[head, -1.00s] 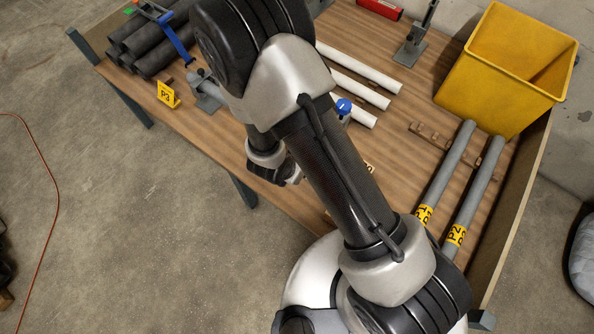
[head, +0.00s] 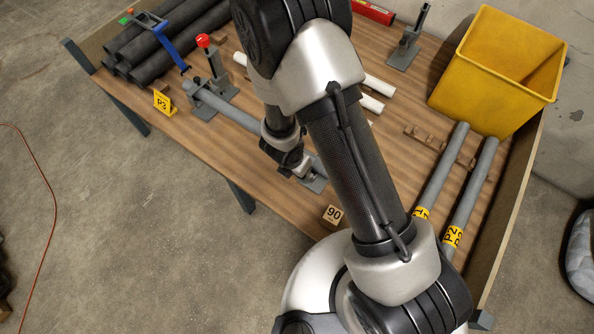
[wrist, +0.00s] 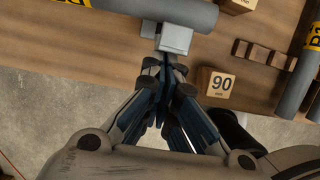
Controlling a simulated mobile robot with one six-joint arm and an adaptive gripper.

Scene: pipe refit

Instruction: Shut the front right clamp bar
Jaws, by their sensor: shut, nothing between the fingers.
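The front right clamp (head: 317,184) shows only in part in the head view, behind my arm. In the wrist view its light grey piece (wrist: 175,38) sits at the near edge of a grey pipe (wrist: 190,12). I cannot tell whether this is the bar or how far it is shut. My gripper (wrist: 168,68) is shut and empty, its fingertips right at or just short of that grey piece. Contact is unclear. In the head view my gripper (head: 299,170) is over the front of the table, beside the clamp. The pipe (head: 240,117) runs left to another clamp (head: 205,100).
A block marked 90 (wrist: 217,84) stands close right of my gripper. A red-topped clamp (head: 215,72) stands behind the pipe's left end. A yellow bin (head: 492,75) and grey pipes (head: 440,180) are at right. Dark pipes (head: 165,38) and the P3 sign (head: 163,102) are at left.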

